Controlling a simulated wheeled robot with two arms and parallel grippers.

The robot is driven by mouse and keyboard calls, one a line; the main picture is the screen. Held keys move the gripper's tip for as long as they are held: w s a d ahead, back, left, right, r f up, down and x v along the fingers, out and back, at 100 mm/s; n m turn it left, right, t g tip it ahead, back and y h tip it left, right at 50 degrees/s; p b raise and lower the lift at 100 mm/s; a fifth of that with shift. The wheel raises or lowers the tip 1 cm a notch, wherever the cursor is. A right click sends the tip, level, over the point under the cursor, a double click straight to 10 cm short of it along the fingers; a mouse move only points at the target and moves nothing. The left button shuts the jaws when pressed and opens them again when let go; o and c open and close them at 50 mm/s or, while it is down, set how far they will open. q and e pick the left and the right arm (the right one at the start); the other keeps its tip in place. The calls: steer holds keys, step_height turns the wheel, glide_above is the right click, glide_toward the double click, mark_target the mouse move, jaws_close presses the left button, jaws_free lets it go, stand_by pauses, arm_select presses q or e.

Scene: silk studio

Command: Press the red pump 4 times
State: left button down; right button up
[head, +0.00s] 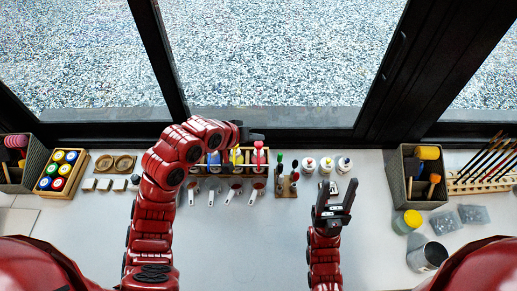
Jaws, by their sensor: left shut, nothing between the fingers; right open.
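The red pump (259,158) stands in a wooden rack at the middle back of the table, the rightmost of the bottles there. Its red top shows just below the tip of my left gripper (258,136). My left gripper is shut and empty, and sits over or just behind the top of the red pump. I cannot tell if it touches the pump. My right gripper (335,203) is open and empty over the table, right of and nearer than the pump. A yellow bottle (237,158) and a blue bottle (214,162) stand left of the red pump.
White scoops (234,190) lie in front of the rack. A small tool stand (287,185) and several white jars (326,164) are to its right. A dark bin (424,192) and a metal cup (427,256) stand further right. The front middle of the table is clear.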

mark_target(256, 146)
arm_select(q)
steer(key=shift+f, duration=0.35)
steer(key=shift+f+b, duration=0.7)
steer(key=shift+f, duration=0.2)
stand_by(0.7)
steer(key=shift+r, duration=0.1)
steer(key=shift+r+p, duration=0.8)
steer(key=shift+r, duration=0.4)
step_height(256, 146, up, 6)
steer(key=p, duration=0.3)
stand_by(2.2)
